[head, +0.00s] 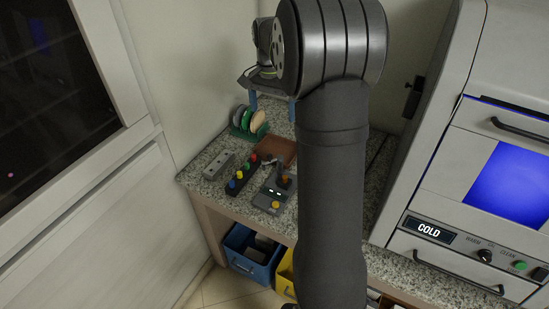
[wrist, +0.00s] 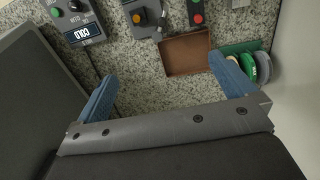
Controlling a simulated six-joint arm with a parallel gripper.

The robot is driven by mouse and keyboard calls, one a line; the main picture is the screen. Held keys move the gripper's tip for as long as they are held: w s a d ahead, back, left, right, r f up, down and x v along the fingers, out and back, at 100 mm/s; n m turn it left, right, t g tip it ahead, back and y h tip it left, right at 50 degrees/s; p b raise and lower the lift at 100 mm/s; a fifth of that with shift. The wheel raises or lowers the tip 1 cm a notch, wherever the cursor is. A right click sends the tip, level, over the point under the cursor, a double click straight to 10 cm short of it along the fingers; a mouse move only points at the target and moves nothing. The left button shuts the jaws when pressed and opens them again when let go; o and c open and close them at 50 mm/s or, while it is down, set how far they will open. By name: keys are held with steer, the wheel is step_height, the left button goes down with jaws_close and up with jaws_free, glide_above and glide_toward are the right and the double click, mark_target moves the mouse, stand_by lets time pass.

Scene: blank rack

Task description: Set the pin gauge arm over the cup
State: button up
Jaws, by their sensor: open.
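A dark grey device (head: 271,194) with small lit displays, a short raised arm and an orange knob (head: 285,181) stands on the counter; it looks like the pin gauge. Part of it, with the orange knob, shows at the top of the wrist view (wrist: 140,19). I cannot make out which part is the cup. My gripper (head: 272,106) is open and empty, with its blue fingers spread above the back of the counter. In the wrist view the fingers (wrist: 165,90) are wide apart over bare speckled counter, clear of the device.
A brown tray (wrist: 187,55) and a green rack of discs (wrist: 245,65) lie close by. A strip with coloured knobs (head: 243,173) and a grey block (head: 218,165) are left of the device. A machine reading COLD (head: 431,230) stands right. Blue (head: 250,265) and yellow bins sit below.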

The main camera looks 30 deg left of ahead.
steer(key=shift+r, duration=0.45)
